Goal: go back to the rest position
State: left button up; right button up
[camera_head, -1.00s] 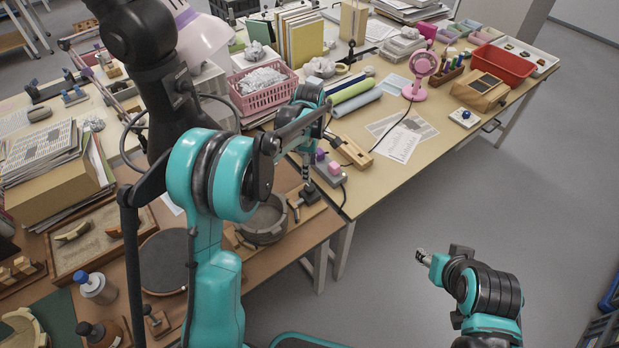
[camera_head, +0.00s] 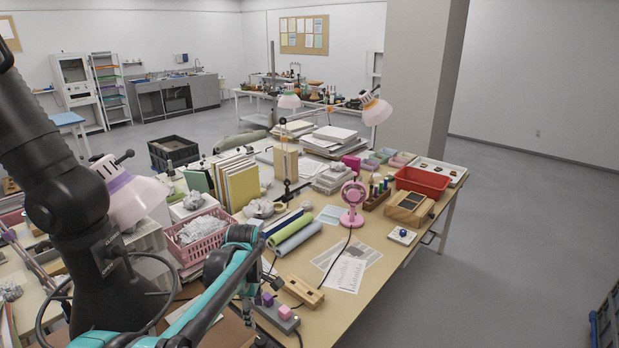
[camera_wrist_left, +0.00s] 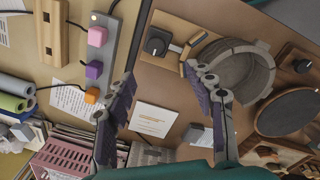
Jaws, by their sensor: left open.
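My left gripper (camera_wrist_left: 165,80) shows in the left wrist view with its two fingers spread apart and nothing between them. It hangs above the worktable, with a white sheet (camera_wrist_left: 153,118) between and beyond the fingers. A round grey broken-rimmed vessel (camera_wrist_left: 228,72) sits on a board to the right, partly behind the right finger. In the head view my teal left arm crosses the bottom left, and the gripper end is hard to make out there. My right arm and gripper are not in view.
A power strip with pink and purple plugs (camera_head: 276,315) and a wooden block (camera_head: 304,291) lie close to my left arm. A pink basket (camera_head: 203,238), rolled sheets (camera_head: 297,238) and a pink fan (camera_head: 352,204) stand behind.

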pick_arm(q)
jog(key=s+r+m+t, duration=0.2)
jog(key=s+r+m, duration=0.15)
jog(key=s, duration=0.35)
jog(key=s+r+m+t, duration=0.1)
jog(key=s+r+m, duration=0.2)
jog(key=s+m, duration=0.3)
jog(key=s+f+m+t, duration=0.2)
jog(key=s+m, duration=0.5)
jog(key=s, duration=0.4)
jog(key=shift+a+f+t, duration=0.3)
jog(key=shift+f+t, duration=0.05)
jog(key=shift+t, duration=0.35)
jog(key=shift+s, duration=0.1)
